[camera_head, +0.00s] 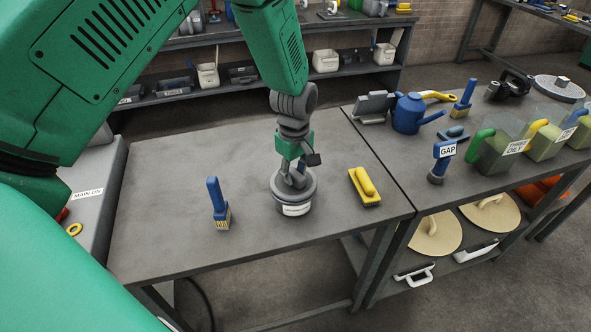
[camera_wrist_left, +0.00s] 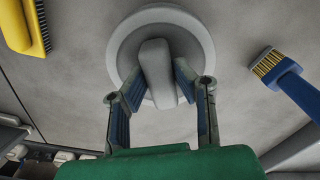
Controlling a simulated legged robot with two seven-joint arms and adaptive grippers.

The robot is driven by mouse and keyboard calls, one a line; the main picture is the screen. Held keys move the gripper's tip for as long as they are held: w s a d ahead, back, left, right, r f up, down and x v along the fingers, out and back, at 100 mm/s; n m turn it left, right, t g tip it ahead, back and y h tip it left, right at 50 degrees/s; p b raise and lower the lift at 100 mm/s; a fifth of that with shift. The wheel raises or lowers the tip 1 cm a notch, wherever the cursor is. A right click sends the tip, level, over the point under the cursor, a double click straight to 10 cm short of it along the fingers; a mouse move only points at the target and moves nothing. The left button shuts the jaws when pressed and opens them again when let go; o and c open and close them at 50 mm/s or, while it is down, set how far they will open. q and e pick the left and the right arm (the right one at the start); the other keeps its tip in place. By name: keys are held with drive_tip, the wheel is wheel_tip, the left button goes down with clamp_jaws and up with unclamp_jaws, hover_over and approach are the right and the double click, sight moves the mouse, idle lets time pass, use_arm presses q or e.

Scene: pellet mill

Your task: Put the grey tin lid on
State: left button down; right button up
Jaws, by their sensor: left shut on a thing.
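The grey tin (camera_head: 296,209), with a white label on its front, stands upright on the middle table. The round grey lid (camera_head: 305,190) is at the top of the tin. In the left wrist view the lid (camera_wrist_left: 124,50) is a disc with a raised bar handle. My left gripper (camera_head: 293,169) points down over the tin, and in the wrist view its fingers (camera_wrist_left: 158,80) are shut on the handle from both sides. The lid hides the tin's mouth, and I cannot tell whether the lid sits fully down. My right gripper is not in view.
The right table holds a blue watering can (camera_head: 408,113), a GAP-labelled blue tool (camera_head: 441,162) and several jugs. The table's front left is clear.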

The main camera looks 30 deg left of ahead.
use_arm(q)
drive_tip(key=shift+r+p, duration=0.1)
drive_tip(key=shift+p, duration=0.25)
idle(0.6)
drive_tip(key=shift+f+p, duration=0.2)
drive_tip(key=shift+p, duration=0.3)
idle(1.6)
idle(0.4)
drive_tip(key=c, duration=0.7)
unclamp_jaws()
drive_tip(key=shift+c, duration=0.2)
